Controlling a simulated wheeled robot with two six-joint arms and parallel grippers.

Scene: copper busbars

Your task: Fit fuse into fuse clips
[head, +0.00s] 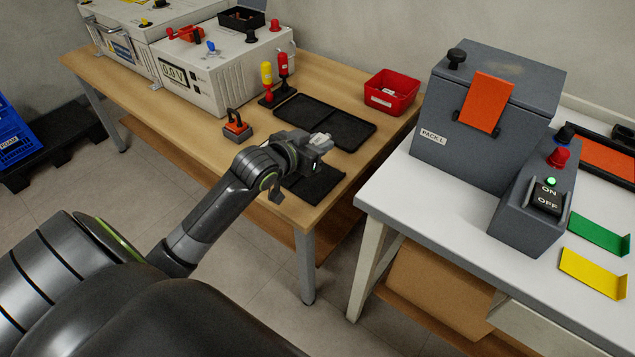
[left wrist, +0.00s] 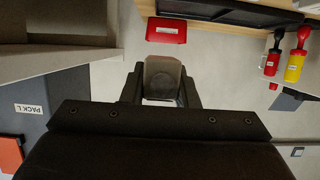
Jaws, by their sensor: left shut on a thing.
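My left gripper (head: 322,141) is raised over the wooden table, near the black trays. In the left wrist view its fingers (left wrist: 161,92) are closed on a pale block-like thing with a dark rounded face, which I take to be the fuse (left wrist: 162,72). In the head view the held thing is small and mostly hidden by the gripper. I cannot make out the fuse clips in either view. The grey PACK L box (head: 487,110) with an orange flap stands on the white table to the right. My right gripper is not in view.
A red bin (head: 391,92) sits at the wooden table's right end. A black tray (head: 345,142), red and yellow tools (head: 267,72) and large white units (head: 205,85) stand there too. An ON/OFF box (head: 535,215) stands on the white table (head: 420,205). A gap separates the tables.

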